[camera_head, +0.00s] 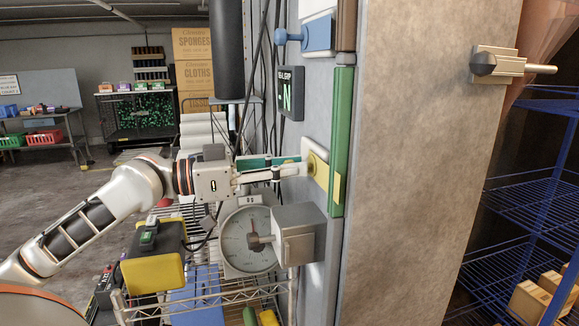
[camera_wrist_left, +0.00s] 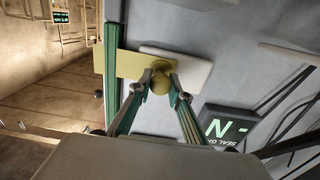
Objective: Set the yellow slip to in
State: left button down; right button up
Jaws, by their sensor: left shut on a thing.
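The yellow slip (camera_head: 321,173) is a flat yellow plate with a round knob on the grey wall panel. It lies on a pale backing plate (camera_wrist_left: 190,67), and its far end reaches across the green strip (camera_head: 342,120). In the left wrist view the yellow slip (camera_wrist_left: 121,65) extends left from its yellow knob (camera_wrist_left: 161,84), across the green strip. My left gripper (camera_head: 300,167) is shut on the knob; both fingertips (camera_wrist_left: 160,88) touch its sides in the left wrist view. The fingers partly hide the knob in the head view. My right gripper is not in view.
A dark display (camera_head: 290,93) with a green N and a small mark hangs above. A blue handle (camera_head: 313,36) is higher up. Below are a dial (camera_head: 247,240), a grey box (camera_head: 300,232) and a wire shelf (camera_head: 205,295). Black cables hang left of the panel.

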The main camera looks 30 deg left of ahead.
pick_arm(q)
jog(key=shift+d+f, duration=0.1)
jog(key=shift+d, duration=0.05)
jog(key=c, duration=2)
grip_release()
jog(key=shift+s, duration=0.1)
jog(key=shift+c, duration=0.2)
jog(key=shift+o, duration=1.1)
jog(key=shift+d, duration=0.1)
jog(key=v, duration=1.2)
